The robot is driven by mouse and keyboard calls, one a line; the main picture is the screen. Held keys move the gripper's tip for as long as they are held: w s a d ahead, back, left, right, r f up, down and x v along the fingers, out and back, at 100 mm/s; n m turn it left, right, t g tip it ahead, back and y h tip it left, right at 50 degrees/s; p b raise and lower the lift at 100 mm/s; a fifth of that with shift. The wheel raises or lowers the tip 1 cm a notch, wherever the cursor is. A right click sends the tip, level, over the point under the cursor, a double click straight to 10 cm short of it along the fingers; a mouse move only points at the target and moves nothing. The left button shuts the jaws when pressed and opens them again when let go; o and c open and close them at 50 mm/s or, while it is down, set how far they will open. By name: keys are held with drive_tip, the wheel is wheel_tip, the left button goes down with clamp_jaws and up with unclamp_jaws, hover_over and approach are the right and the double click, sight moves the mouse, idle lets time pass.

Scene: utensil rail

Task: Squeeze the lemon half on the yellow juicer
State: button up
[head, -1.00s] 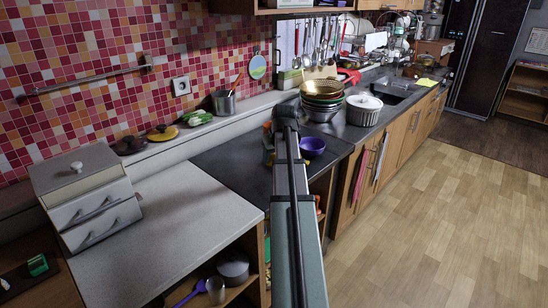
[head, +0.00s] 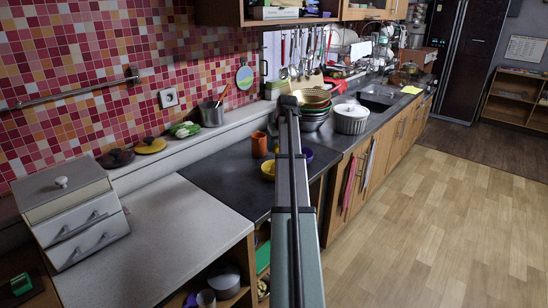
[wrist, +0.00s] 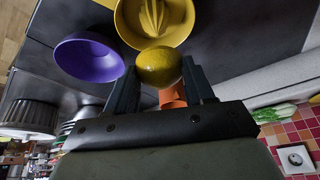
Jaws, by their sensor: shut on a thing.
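My gripper (wrist: 162,84) is shut on the lemon half (wrist: 160,67), whose rounded yellow skin shows between the two dark fingers in the wrist view. The yellow juicer (wrist: 140,28), a bowl with a ribbed cone, lies just beyond the lemon half. The lemon half overlaps the juicer's rim in the picture; I cannot tell whether they touch. In the head view the juicer (head: 268,169) stands on the dark counter, partly behind my arm.
A purple bowl (wrist: 88,57) stands beside the juicer, and an orange cup (head: 259,145) stands behind it. Stacked bowls (head: 314,97) and a white ribbed pot (head: 350,119) are farther along. The dark counter (head: 222,180) left of the juicer is clear.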

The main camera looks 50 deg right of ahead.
drive_tip(key=shift+w+d, duration=0.25)
drive_tip(key=shift+w, duration=0.05)
drive_tip(key=shift+s+a+f+n, duration=0.1)
drive_tip(key=shift+n, duration=0.2)
drive_tip(key=shift+f, duration=3.35)
drive_tip(key=shift+f, duration=0.65)
drive_tip(key=n, duration=0.1)
drive_tip(key=n+y, duration=0.1)
drive_tip(key=n, duration=0.2)
drive_tip(key=shift+d+y, duration=0.25)
drive_tip(key=shift+y, duration=0.05)
drive_tip(key=shift+n+y, duration=0.4)
drive_tip(key=shift+n, duration=0.7)
drive_tip(key=shift+s, duration=0.1)
